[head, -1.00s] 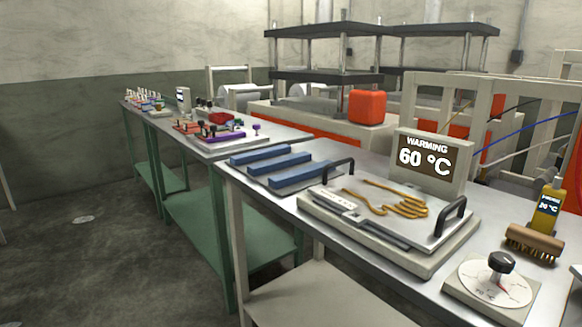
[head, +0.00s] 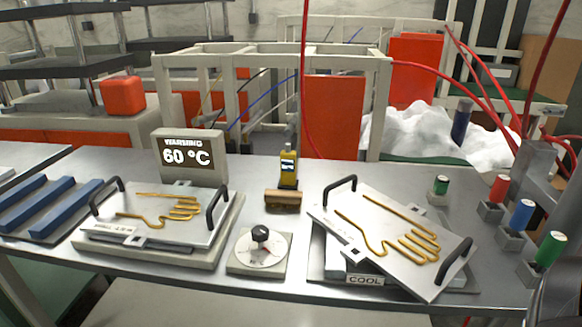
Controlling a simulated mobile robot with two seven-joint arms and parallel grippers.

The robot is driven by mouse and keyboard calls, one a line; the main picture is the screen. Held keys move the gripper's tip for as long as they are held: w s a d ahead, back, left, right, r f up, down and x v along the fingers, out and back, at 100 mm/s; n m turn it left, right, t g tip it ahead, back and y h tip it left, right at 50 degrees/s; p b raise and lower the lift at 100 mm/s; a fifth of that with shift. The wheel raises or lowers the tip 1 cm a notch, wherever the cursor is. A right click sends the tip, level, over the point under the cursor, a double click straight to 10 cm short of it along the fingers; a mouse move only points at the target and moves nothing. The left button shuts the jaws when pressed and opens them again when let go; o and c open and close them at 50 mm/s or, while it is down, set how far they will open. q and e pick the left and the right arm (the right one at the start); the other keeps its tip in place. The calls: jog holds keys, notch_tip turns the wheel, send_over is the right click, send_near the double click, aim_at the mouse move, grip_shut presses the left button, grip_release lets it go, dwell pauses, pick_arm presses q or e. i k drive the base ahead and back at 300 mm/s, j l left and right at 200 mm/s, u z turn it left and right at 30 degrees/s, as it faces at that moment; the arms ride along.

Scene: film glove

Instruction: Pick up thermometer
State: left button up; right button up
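The thermometer (head: 289,167) is a yellow handheld device with a small dark display.
Left of the thermometer are a hot plate (head: 112,246) with a handled glove mould and a "WARMING 60 °C" display (head: 188,157). A dial box (head: 259,252) sits in front. Right is a tilted mould plate (head: 352,205) on a "COOL" base, with several coloured spools beyond.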

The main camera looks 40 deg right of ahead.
aim_at(287, 181)
jog(key=z, duration=1.15)
